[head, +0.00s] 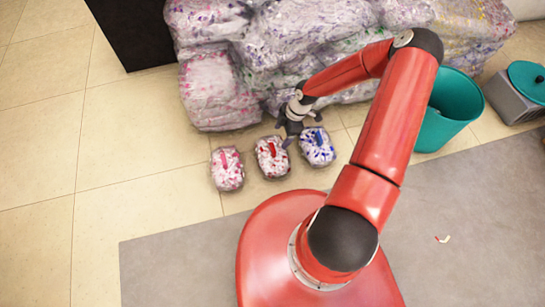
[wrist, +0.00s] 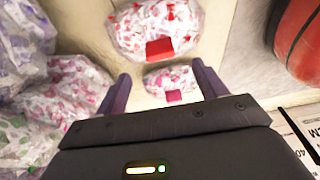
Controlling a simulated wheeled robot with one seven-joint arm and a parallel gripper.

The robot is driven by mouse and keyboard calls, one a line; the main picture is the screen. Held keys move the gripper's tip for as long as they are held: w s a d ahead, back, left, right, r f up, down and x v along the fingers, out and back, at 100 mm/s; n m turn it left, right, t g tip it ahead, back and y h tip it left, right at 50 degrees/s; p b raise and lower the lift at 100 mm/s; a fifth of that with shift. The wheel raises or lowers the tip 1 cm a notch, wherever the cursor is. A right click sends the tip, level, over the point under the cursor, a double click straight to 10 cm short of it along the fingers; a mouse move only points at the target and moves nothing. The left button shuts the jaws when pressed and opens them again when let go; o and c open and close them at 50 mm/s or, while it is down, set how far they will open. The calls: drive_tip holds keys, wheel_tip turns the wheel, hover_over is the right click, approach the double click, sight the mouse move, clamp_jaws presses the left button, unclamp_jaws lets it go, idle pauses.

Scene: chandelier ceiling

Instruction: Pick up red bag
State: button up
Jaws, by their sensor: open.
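The red bag (head: 272,158) is a small clear bag of white and red scraps with a red label on top. It lies on the tiled floor between the pink bag (head: 228,169) and the blue bag (head: 317,147). My gripper (head: 294,132) is open and above the floor, near the far side of the red and blue bags. In the wrist view, the red bag (wrist: 155,38) shows beyond my open fingers (wrist: 161,76). The pink bag (wrist: 170,82) shows between the fingertips there. Nothing is held.
A pile of large scrap-filled bags (head: 215,85) stands just behind the small bags. A teal bin (head: 450,110) and a grey box with a teal lid (head: 518,92) stand right. A grey mat (head: 165,270) lies in front. Tiles at left are clear.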

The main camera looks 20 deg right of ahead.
sight(273, 147)
drive_tip(key=f, duration=0.1)
drive_tip(key=a+f, duration=0.1)
drive_tip(key=f, duration=0.1)
drive_tip(key=shift+a+f+y, duration=0.3)
drive_tip(key=shift+a, duration=0.05)
drive_tip(key=b+x, duration=0.1)
drive_tip(key=x, duration=0.4)
drive_tip(key=shift+a+f, duration=0.1)
drive_tip(key=shift+f, duration=0.05)
drive_tip(key=c, duration=1.5)
